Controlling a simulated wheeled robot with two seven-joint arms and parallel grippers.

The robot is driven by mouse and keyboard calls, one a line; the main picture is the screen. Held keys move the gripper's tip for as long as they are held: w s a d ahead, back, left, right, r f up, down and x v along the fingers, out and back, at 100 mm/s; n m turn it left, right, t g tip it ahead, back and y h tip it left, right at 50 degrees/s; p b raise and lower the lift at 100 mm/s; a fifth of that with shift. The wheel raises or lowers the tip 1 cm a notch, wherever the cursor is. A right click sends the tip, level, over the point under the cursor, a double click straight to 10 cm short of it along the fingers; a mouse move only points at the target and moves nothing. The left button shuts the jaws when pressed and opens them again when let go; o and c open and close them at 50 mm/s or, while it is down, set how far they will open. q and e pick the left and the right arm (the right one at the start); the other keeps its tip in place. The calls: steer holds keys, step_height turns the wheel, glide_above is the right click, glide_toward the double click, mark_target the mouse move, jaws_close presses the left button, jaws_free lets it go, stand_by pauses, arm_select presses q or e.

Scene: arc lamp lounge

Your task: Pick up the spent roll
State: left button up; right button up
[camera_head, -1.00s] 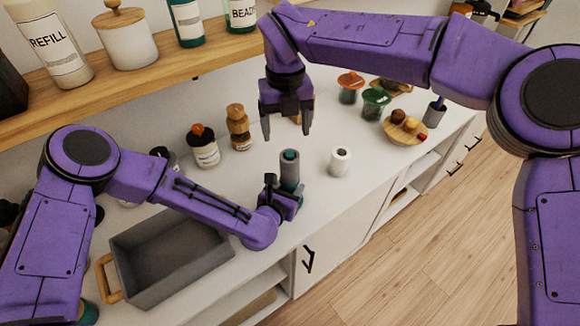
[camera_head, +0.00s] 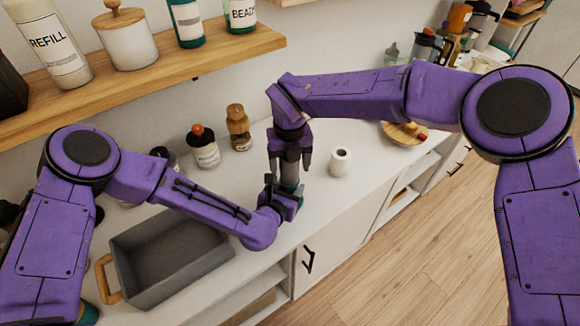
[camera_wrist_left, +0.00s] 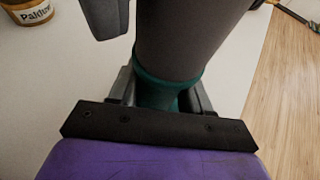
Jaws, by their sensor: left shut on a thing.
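The spent roll appears to be the dark grey tube (camera_wrist_left: 190,40), upright on a teal holder (camera_wrist_left: 158,92) in the left wrist view. My left gripper (camera_head: 283,200) is low at the counter and shut on the teal holder, below the tube. My right gripper (camera_head: 291,168) points down over the tube, its fingers on either side. The left wrist view shows one right finger (camera_wrist_left: 106,16) beside the tube with a gap, so it looks open. In the head view the right gripper mostly hides the tube. A white roll (camera_head: 340,162) stands just right of the grippers.
A grey bin (camera_head: 128,267) with a wooden handle sits at the counter's left front. Bottles (camera_head: 204,150) and an amber jar (camera_head: 239,130) stand behind the grippers. A wooden shelf (camera_head: 190,66) overhangs the back left.

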steer(key=c, duration=0.8)
steer(key=shift+r, duration=0.1)
step_height(320, 180, up, 19)
arm_select(q)
steer(key=o, duration=1.3)
steer(key=shift+o, duration=0.2)
